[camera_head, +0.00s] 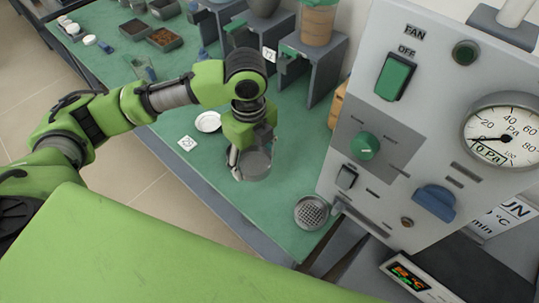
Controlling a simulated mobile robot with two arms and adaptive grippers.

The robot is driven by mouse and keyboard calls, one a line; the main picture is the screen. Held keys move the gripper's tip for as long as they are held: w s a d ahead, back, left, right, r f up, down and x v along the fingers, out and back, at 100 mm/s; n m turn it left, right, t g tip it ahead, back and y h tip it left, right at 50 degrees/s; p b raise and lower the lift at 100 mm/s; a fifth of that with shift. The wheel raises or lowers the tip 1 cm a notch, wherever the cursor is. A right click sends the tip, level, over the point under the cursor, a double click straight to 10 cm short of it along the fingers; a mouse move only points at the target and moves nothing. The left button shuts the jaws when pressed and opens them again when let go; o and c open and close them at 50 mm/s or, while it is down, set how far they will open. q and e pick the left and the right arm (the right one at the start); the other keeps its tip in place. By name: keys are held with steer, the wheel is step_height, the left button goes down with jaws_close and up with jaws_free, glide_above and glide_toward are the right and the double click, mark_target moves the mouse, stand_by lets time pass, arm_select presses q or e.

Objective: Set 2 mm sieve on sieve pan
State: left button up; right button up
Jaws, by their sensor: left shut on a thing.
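My left gripper (242,160) points down over the green bench and is shut on the rim of a round grey metal vessel (258,166). I cannot tell from here whether this vessel is a sieve or the sieve pan, or whether a second piece is under it. A round metal sieve with a coarse perforated bottom (311,212) sits apart from it, to the lower right near the bench's front edge. No size label is readable on either piece. My right gripper is not in view.
A grey control panel (395,130) with a pressure gauge (503,138) rises close on the right. Trays (164,39) sit at the far left.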

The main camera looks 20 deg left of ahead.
arm_select(q)
steer(key=shift+s+a+r, duration=0.2)
steer(key=shift+s+a, duration=0.1)
steer(key=shift+s, duration=0.05)
steer(key=shift+s+a+r, duration=0.1)
steer(key=shift+a+r, duration=0.05)
steer(key=shift+r, duration=0.05)
steer(key=w+a+f+m+p, duration=0.1)
steer(key=w+a+f, duration=0.1)
steer(key=w, duration=0.1)
steer(key=w+a+f+m+p, duration=0.2)
steer(key=w+a, duration=0.1)
steer(key=w+a+f+m+p, duration=0.2)
steer(key=w+f, duration=0.1)
steer(key=shift+w+a, duration=0.15)
steer(key=shift+f, duration=0.3)
steer(key=shift+p, duration=0.65)
steer(key=shift+f, duration=0.5)
stand_by(0.4)
